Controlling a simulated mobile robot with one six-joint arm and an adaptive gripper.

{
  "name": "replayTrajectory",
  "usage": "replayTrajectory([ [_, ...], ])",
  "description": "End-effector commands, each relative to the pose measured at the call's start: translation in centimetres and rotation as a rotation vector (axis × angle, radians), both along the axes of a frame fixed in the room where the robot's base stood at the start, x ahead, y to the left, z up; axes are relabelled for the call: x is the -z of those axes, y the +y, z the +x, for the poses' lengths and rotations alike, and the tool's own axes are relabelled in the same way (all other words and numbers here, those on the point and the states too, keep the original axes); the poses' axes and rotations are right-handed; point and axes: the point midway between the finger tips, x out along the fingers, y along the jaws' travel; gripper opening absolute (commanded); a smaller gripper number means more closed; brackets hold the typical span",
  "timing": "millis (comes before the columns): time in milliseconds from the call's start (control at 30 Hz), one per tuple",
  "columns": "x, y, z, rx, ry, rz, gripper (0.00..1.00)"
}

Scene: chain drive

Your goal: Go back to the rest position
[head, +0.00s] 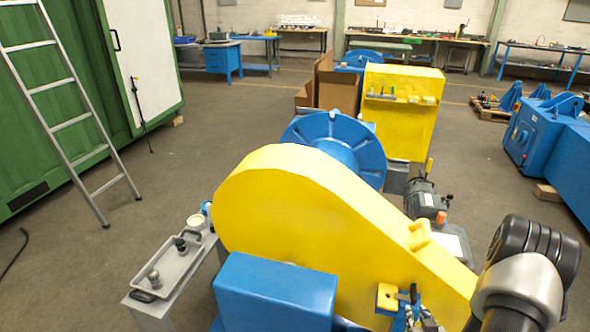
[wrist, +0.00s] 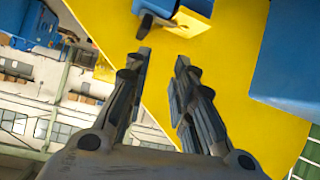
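My gripper (wrist: 162,58) shows in the wrist view with its two dark fingers apart and nothing between them. Behind it is the large yellow chain guard (wrist: 225,65), tilted in this view. A blue piece with a dark end (wrist: 156,8) is just beyond the fingertips; I cannot tell whether they touch it. In the head view my arm (head: 525,275) is at the lower right, beside the yellow chain guard (head: 300,205).
A blue box (head: 275,290) stands before the guard, and a blue wheel (head: 335,143) behind it. A grey tray (head: 170,268) with small parts is on a stand at left. A ladder (head: 72,120) leans on a green cabinet.

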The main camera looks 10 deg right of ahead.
Motion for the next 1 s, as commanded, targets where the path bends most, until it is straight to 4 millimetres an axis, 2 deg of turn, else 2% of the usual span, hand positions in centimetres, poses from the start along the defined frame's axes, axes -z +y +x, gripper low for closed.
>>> replayTrajectory([
  [33, -1.7, 0.1, 1.3, -0.021, 0.017, -0.014, 0.23],
  [133, -4.9, 0.7, 3.3, -0.056, 0.079, -0.029, 0.23],
  [300, -11.4, 3.4, 5.6, -0.096, 0.189, -0.041, 0.23],
  [400, -15.4, 5.7, 6.1, -0.11, 0.242, -0.041, 0.23],
  [533, -20.5, 9.4, 5.6, -0.121, 0.302, -0.029, 0.23],
  [667, -25.0, 13.7, 3.8, -0.134, 0.355, -0.004, 0.23],
  [767, -28.1, 17.2, 1.4, -0.146, 0.392, 0.024, 0.23],
  [867, -30.7, 20.7, -1.6, -0.167, 0.427, 0.057, 0.23],
  [1000, -33.3, 25.3, -6.8, -0.207, 0.479, 0.111, 0.23],
])
